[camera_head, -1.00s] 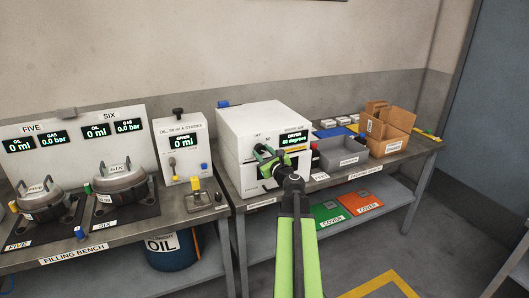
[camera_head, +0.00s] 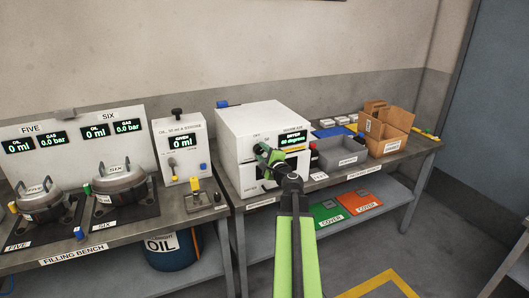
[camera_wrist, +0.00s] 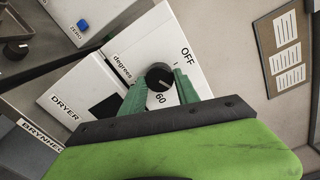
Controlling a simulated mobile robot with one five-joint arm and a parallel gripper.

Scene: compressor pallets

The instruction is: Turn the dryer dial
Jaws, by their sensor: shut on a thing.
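The white dryer (camera_head: 262,122) stands on the bench in the head view, with a lit green display (camera_head: 292,140) that seems to read 60 degrees. Its black round dial (camera_wrist: 159,77) shows in the wrist view, between the printed words OFF, degrees and 60. A pale mark on the dial lies on its lower right side, in the picture. My gripper (camera_wrist: 160,82) has its green fingers on both sides of the dial and is shut on it. In the head view my gripper (camera_head: 268,154) is at the dryer's front and hides the dial.
A grey bin (camera_head: 342,154) and an open cardboard box (camera_head: 388,132) stand right of the dryer. The filling bench with two round vessels and an oil unit (camera_head: 182,145) is to the left. Green and red covers lie on the shelf below.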

